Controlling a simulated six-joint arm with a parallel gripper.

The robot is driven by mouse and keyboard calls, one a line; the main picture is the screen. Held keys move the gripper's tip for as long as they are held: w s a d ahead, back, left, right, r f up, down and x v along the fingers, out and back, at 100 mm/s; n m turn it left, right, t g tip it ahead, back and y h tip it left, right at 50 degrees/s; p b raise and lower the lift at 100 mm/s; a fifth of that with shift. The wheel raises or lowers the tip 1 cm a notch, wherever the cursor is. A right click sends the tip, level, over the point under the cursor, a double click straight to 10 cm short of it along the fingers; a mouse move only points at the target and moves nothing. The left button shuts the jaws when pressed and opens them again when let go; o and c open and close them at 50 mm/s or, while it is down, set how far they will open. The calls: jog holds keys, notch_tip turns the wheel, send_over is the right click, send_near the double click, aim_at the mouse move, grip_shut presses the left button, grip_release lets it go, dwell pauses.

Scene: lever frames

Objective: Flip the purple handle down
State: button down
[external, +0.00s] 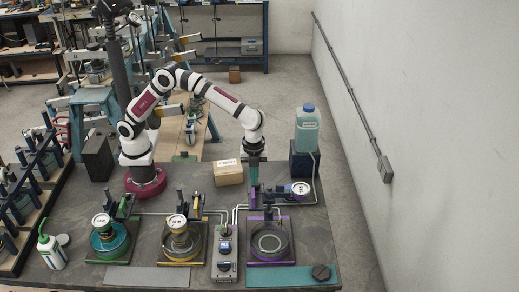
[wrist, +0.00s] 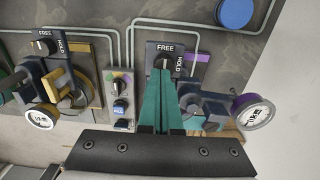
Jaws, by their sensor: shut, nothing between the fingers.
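The purple-marked station (external: 269,243) is at the right front of the bench, with an open ring on a purple-edged base. Its lever's round labelled end with a purple rim (external: 300,188) stands behind the ring to the right; in the wrist view this end (wrist: 252,110) is right of my fingers. My gripper (external: 254,205) points down behind the ring, left of that end. In the wrist view its teal fingers (wrist: 168,75) are together and empty, overlapping a dark knob on the FREE/HOLD plate (wrist: 163,48). I cannot tell whether they touch it.
The yellow station (external: 178,242) and teal station (external: 104,240) have labelled ends over their rings. A control box (external: 225,250) stands left of the purple station. A cardboard box (external: 228,172) and a blue bottle (external: 308,130) are behind. Thin pipes cross the bench.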

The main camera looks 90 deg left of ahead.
jog(key=shift+f, duration=0.15)
jog(key=shift+f, duration=2.6)
notch_tip(320, 180, up, 15)
jog(key=shift+f, duration=0.15)
